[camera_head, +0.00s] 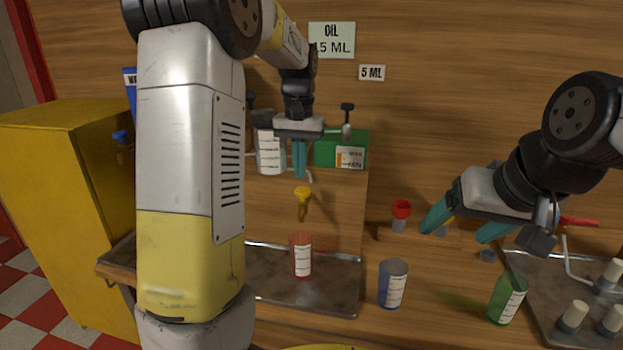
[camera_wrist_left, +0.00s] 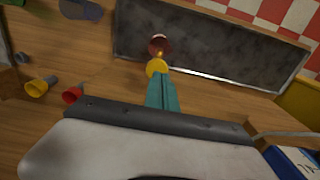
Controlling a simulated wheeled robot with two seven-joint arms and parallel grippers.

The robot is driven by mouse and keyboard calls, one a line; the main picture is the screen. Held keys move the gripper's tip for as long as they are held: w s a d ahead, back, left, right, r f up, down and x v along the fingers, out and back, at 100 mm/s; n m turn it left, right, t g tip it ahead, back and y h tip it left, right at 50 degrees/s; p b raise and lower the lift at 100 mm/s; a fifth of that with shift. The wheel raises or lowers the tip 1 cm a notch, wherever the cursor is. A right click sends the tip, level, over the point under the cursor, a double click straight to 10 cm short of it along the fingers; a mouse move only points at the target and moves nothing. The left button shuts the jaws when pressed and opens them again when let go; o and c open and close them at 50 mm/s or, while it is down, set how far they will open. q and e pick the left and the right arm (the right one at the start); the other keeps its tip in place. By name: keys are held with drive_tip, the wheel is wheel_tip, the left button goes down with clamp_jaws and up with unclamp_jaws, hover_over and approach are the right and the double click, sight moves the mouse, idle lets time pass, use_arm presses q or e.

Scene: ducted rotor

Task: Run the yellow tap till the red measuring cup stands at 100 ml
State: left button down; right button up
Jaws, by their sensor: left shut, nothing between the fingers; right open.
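The yellow tap (camera_head: 303,198) is on the wooden panel, directly above the red measuring cup (camera_head: 301,256). The cup stands upright on the dark tray and has a white scale label. In the left wrist view the yellow tap's round top (camera_wrist_left: 157,67) lies just beyond my fingertips, with the red cup (camera_wrist_left: 160,46) behind it. My left gripper (camera_head: 299,176) is shut and empty, pointing down just above the tap; I cannot tell whether it touches. The liquid level in the cup cannot be read. My right gripper (camera_head: 456,234) is open and empty at the right.
A blue cup (camera_head: 393,284) and a green cup (camera_head: 507,297) stand on the wooden surface to the right. A red-topped piece (camera_head: 401,210) is near my right gripper.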

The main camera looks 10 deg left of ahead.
sight(300, 191)
use_arm(q)
drive_tip(key=shift+f, duration=1.75)
drive_tip(key=shift+f, duration=0.95)
drive_tip(key=shift+s, duration=0.1)
drive_tip(key=shift+s+f, duration=0.1)
drive_tip(key=shift+f, duration=0.1)
idle(5.0)
